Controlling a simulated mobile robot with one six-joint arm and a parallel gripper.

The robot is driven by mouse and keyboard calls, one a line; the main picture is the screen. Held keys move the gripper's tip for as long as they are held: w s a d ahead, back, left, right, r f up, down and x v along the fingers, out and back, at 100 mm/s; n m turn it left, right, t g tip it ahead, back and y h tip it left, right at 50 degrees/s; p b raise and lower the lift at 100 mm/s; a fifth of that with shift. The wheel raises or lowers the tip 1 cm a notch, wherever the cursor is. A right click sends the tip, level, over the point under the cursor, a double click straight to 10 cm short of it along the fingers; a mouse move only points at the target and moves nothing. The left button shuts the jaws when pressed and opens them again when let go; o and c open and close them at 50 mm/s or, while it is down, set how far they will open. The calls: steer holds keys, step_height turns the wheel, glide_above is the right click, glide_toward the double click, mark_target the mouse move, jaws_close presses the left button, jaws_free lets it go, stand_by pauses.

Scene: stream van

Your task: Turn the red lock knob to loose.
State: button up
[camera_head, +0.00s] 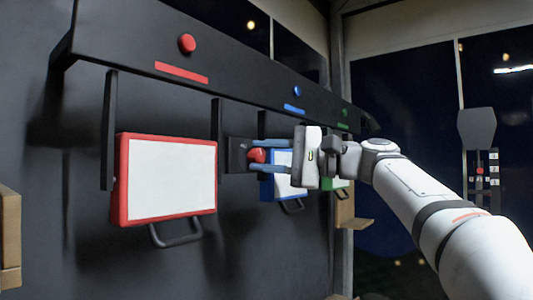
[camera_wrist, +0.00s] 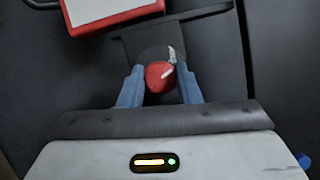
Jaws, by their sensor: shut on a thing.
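The red lock knob (camera_head: 257,156) is on a dark plate to the right of the red-framed panel. My gripper (camera_head: 254,155) reaches it from the right, with one blue-grey finger above it and one below. In the wrist view the knob (camera_wrist: 157,78) sits between the two fingers of my gripper (camera_wrist: 159,72), which are shut on it. A white pointer line on the knob slants up and to the right. Small white marks show on the dark plate (camera_wrist: 150,50) beyond it, too small to read. The fingers hide the knob's sides.
The red-framed white panel (camera_head: 168,178) hangs left of my gripper. A blue-framed panel (camera_head: 266,188) and a green-framed one hang behind my gripper, partly hidden. A black rail (camera_head: 240,70) with a red button (camera_head: 187,43) and a blue one (camera_head: 297,91) runs above.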

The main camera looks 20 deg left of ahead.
steer(key=shift+n+h+p, duration=0.55)
steer(key=shift+n+h, duration=0.25)
steer(key=shift+n, duration=1.1)
steer(key=o, duration=1)
steer(key=d, duration=0.5)
steer(key=d+b, duration=0.1)
steer(key=d, duration=0.1)
steer(key=shift+d+r, duration=0.35)
steer(key=shift+r, duration=0.05)
